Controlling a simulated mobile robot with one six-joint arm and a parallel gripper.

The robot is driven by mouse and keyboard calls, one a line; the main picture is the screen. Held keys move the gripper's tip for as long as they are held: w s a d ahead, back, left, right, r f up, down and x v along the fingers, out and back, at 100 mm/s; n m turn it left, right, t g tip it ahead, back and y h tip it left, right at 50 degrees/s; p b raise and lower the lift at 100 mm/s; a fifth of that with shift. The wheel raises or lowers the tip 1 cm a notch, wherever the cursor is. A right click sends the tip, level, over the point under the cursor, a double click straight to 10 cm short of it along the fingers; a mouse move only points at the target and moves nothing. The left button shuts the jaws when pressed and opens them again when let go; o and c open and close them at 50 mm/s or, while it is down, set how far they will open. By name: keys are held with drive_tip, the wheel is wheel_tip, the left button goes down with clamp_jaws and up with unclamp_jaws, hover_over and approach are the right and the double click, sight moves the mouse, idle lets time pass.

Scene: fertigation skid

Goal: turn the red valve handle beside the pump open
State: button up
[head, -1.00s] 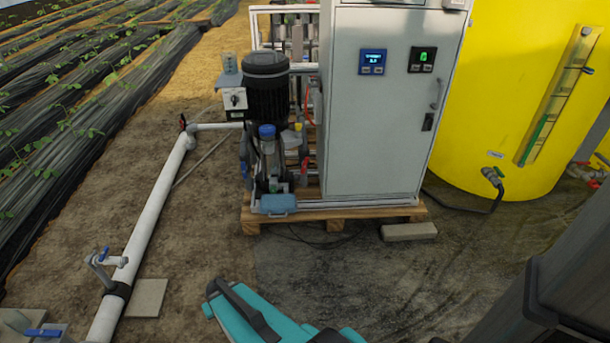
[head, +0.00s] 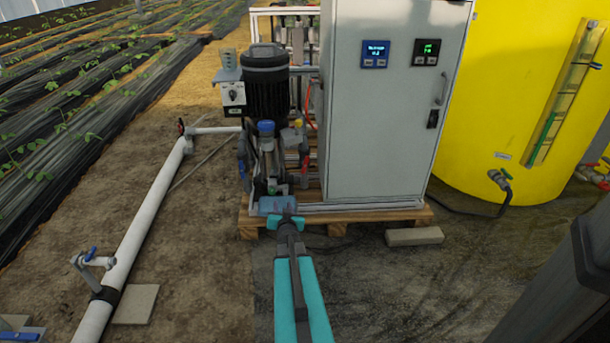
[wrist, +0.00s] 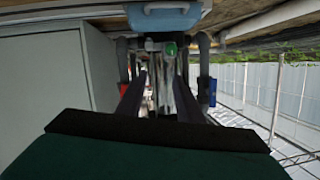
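The red valve handle (head: 304,165) hangs on a pipe between the pump (head: 267,150) and the grey cabinet. In the wrist view, which is upside down, a red handle (wrist: 124,89) shows small at the left, partly behind a finger. My gripper (head: 287,216) is in front of the skid, pointing at the pump, and appears short of the handle. In the wrist view its two dark fingers (wrist: 161,82) stand apart with nothing held between them. A blue handle (wrist: 212,91) is on the pipe at the other side of the pump.
The grey cabinet (head: 385,120) stands close right of the red handle. Another red handle (head: 181,126) is on the white pipe (head: 140,225). A yellow tank (head: 510,90) stands right.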

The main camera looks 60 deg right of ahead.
sight(306, 165)
drive_tip(key=s+d+r+m+h+b, duration=0.1)
drive_tip(key=s+d+r+h, duration=0.2)
drive_tip(key=s+d+r, duration=0.3)
drive_tip(key=d, duration=0.2)
drive_tip(key=shift+s+d+r+m+t+h+b, duration=0.15)
drive_tip(key=shift+d+r+m+t+h+b, duration=0.15)
drive_tip(key=shift+r+m+b, duration=0.1)
drive_tip(key=shift+d+f, duration=0.1)
drive_tip(key=shift+b+x, duration=2.15)
drive_tip(key=shift+x, duration=4.7)
clamp_jaws()
